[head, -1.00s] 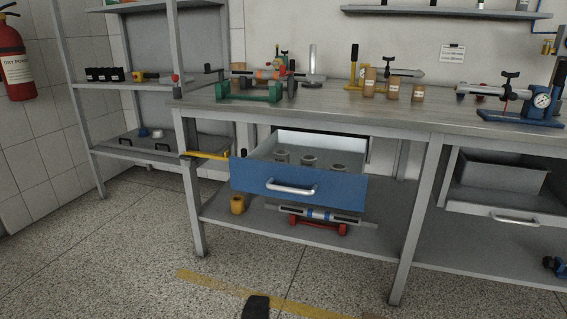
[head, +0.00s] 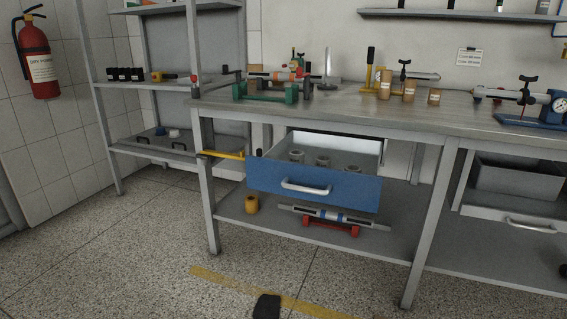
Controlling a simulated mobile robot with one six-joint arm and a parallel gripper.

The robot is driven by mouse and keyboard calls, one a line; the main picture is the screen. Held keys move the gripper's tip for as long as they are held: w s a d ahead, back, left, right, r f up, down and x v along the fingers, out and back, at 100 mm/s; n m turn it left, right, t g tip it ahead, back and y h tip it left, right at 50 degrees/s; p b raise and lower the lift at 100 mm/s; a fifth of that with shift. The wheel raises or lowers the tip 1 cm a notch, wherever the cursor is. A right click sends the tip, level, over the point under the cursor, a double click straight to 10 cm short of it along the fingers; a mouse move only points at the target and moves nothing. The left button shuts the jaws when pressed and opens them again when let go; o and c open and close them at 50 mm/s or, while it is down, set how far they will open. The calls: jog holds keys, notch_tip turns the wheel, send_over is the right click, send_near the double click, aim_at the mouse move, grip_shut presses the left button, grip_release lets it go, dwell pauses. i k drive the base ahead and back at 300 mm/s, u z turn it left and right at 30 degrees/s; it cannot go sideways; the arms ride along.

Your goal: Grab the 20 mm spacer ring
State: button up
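Three grey ring-like pieces stand in a row inside the open blue-fronted drawer (head: 262,173) under the workbench: a left ring (head: 297,156), a middle ring (head: 322,161) and a right ring (head: 351,168). They look like spacer rings, but no size marking is legible, so I cannot tell which is 20 mm. The drawer front hides part of the drawer's inside. My gripper is not recognisable in view.
The workbench top (head: 330,115) holds fixtures and brown cylinders (head: 409,91). An ochre cylinder (head: 251,204) and red-footed tool (head: 332,224) lie on the lower shelf. A dark shape (head: 267,306) shows at the bottom edge. Floor in front is mostly clear.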

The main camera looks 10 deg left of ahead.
aim_at(353, 168)
jog(key=u, duration=0.5)
jog(key=i, duration=1)
jog(key=z, duration=0.05)
